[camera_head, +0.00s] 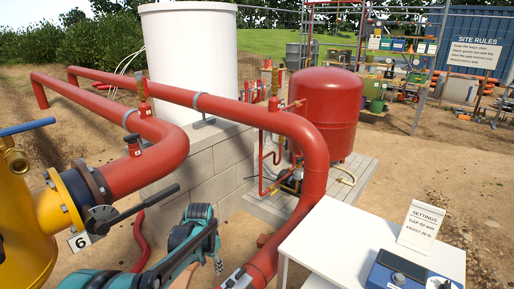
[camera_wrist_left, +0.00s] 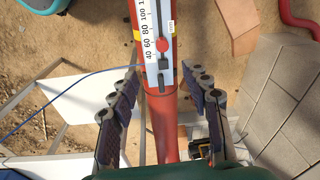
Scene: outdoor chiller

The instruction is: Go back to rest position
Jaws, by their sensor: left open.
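My left arm comes in from the bottom left in the head view, with its teal and black gripper (camera_head: 208,250) low in the middle, beside the red pipe. In the left wrist view, the two dark segmented fingers of the left gripper (camera_wrist_left: 161,76) are spread apart with nothing held between them. A red pipe (camera_wrist_left: 162,125) with a white scale marked in mm (camera_wrist_left: 151,30) and a red knob (camera_wrist_left: 162,45) runs beyond and between the fingers. I cannot tell whether they touch it. The right gripper is not in view.
A white table (camera_head: 340,248) at the lower right bears a blue box (camera_head: 400,275) and a settings card (camera_head: 421,225). A yellow valve body (camera_head: 20,215) with a black lever stands at left. Red pipes (camera_head: 300,130) loop past a block plinth (camera_head: 215,165) and a red tank (camera_head: 328,110).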

